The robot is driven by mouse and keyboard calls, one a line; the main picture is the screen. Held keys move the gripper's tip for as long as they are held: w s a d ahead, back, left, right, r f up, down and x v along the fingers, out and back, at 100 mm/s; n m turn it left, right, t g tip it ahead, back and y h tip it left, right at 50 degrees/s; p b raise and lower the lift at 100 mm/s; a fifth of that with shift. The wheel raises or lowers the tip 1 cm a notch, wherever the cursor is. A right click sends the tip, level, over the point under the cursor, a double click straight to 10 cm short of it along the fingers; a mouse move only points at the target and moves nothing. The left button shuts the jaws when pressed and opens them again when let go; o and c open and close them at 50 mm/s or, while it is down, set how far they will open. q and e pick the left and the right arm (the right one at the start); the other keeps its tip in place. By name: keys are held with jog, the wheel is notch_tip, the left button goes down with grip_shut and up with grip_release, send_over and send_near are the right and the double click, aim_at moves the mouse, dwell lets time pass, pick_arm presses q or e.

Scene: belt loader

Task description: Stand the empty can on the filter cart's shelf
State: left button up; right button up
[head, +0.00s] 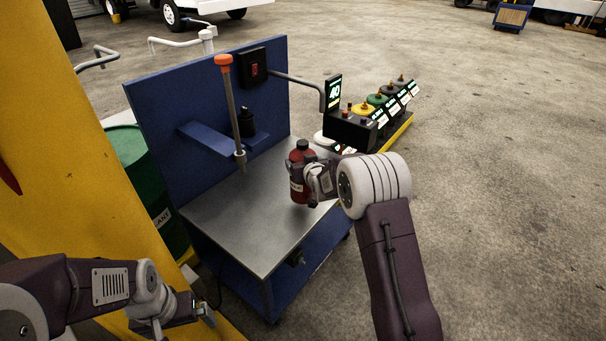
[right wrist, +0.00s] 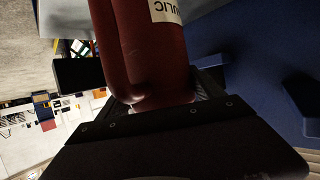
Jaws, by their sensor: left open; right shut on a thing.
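A red can (head: 298,160) with a dark cap and a white label is above the right part of the filter cart's grey metal shelf (head: 240,222) in the head view. My right gripper (head: 312,182) is shut on the can, which looks about upright. I cannot tell whether its base touches the shelf. In the right wrist view the red can (right wrist: 152,50) stands between the dark fingers, with part of the label showing "ULIC". My left gripper (head: 205,312) is open and empty at the lower left, in front of the yellow structure.
The cart's blue back panel (head: 205,100) carries a lance with an orange top (head: 224,62) over the shelf. A small display (head: 333,92) reads 40. A green drum (head: 150,185) stands left of the cart. Floor at right is clear.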

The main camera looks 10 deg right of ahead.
notch_tip(320, 180, down, 4)
jog(key=shift+r+b, duration=0.1)
jog(key=shift+b, duration=0.65)
jog(key=o, duration=2)
jog(key=shift+f, duration=0.2)
